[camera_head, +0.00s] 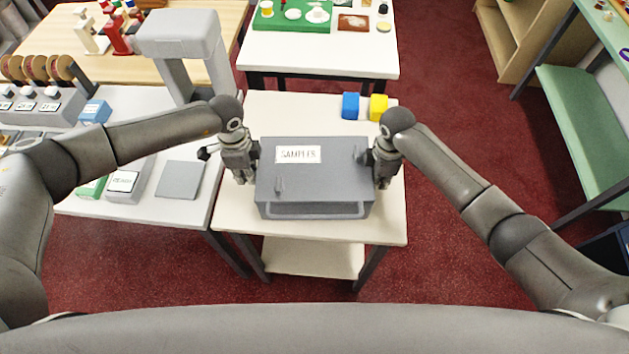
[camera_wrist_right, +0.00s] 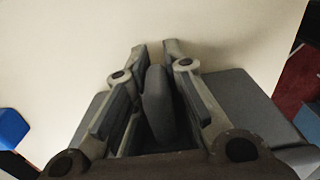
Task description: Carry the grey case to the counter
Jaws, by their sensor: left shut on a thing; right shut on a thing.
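The grey case (camera_head: 314,187) has a white label reading SAMPLES and a bar handle along its near side. In the head view it is over a small cream-topped table (camera_head: 385,215), level; I cannot tell whether it rests on the top or is just above it. My left gripper (camera_head: 246,175) is at the case's left side, shut on the case, with its fingertips partly hidden. My right gripper (camera_head: 376,176) is at the right side. In the right wrist view its fingers (camera_wrist_right: 155,90) close around a dark grey upright part of the grey case (camera_wrist_right: 240,105).
A blue cube (camera_head: 350,106) and a yellow cube (camera_head: 378,107) lie at the table's far right. A white table with a grey machine (camera_head: 182,50) and a grey plate (camera_head: 180,180) adjoins on the left. Another white table (camera_head: 330,60) with a green tray stands behind. Red floor is open on the right.

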